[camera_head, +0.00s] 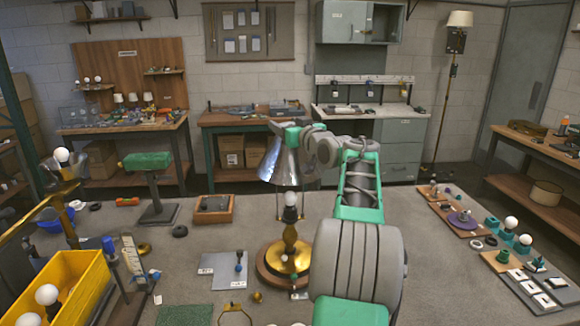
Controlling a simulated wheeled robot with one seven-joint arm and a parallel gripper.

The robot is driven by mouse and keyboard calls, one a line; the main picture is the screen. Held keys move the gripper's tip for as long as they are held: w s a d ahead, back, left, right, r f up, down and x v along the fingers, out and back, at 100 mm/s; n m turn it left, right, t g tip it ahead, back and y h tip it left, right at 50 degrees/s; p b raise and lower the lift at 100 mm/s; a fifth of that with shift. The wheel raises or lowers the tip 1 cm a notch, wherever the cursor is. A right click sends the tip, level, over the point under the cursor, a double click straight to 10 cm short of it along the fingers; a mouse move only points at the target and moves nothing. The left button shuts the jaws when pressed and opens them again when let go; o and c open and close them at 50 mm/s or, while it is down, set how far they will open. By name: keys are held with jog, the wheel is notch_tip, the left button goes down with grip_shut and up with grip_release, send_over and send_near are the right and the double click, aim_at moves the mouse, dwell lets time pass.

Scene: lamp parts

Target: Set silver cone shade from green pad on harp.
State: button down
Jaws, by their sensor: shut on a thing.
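The silver cone shade (286,164) is upright, wide end down, above the lamp's white bulb (290,199). My gripper (276,130) is shut on the shade near its top; the fingertips are small and partly hidden. The brass lamp (290,242) stands on its round base on the table. The shade's lower rim is near the bulb's top, and I cannot tell whether it touches the lamp. The green pad (184,314) at the front edge is bare.
A yellow bin (75,290) stands at the front left. A grey plate (222,268) with small parts lies left of the lamp, and a wooden box (213,210) lies behind it. A tray of parts (452,212) is at the right. Table between lamp and box is clear.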

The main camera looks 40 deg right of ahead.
jog(key=shift+f+b, duration=1.4)
jog(key=shift+f, duration=0.2)
jog(key=shift+f+b, duration=2.05)
jog(key=shift+f+b, duration=1.15)
jog(key=shift+f, duration=0.1)
jog(key=shift+f+b, duration=0.95)
jog(key=shift+b, duration=0.2)
jog(key=c, duration=0.7)
grip_release()
jog(key=o, duration=0.3)
jog(key=shift+o, duration=0.2)
jog(key=shift+f, duration=0.1)
